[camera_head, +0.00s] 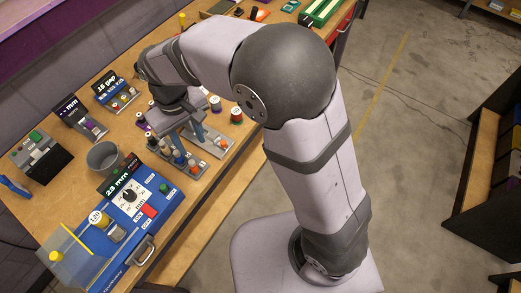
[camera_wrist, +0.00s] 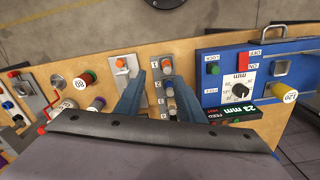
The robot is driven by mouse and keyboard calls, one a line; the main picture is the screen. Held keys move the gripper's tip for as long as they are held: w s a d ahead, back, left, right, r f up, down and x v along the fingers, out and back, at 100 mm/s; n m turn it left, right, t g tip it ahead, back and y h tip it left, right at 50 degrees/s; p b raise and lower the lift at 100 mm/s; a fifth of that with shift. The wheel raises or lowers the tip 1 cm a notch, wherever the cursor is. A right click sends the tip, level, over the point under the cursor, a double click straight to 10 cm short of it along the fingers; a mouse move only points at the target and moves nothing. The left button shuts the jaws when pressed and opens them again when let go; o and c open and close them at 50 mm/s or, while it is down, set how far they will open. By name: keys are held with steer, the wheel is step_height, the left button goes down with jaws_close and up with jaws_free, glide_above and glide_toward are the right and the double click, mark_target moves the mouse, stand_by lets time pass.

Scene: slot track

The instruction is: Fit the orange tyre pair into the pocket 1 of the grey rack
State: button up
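An orange-brown-topped piece (camera_wrist: 167,66) is at the pocket marked 1. Another orange-topped piece (camera_wrist: 120,63) stands on a separate grey plate, left of my fingers. I cannot tell for sure which is the orange tyre pair.
A blue panel (camera_head: 172,202) with a dial and a yellow piece marked 120 lies beside the rack. A grey cup (camera_head: 104,157) and small display signs stand behind. Several coloured spools (camera_wrist: 90,75) and a plate with a red knob are left in the wrist view.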

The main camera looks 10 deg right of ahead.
steer(key=s+d+f+m, duration=0.1)
steer(key=s+d, duration=0.4)
steer(key=d, duration=0.6)
steer(key=s+d+f+m, duration=0.1)
steer(key=s+d+m, duration=0.3)
steer(key=d, duration=0.8)
steer(key=shift+s+d+f+m, duration=0.2)
steer(key=shift+s+f+m, duration=0.15)
steer(key=shift+s, duration=0.55)
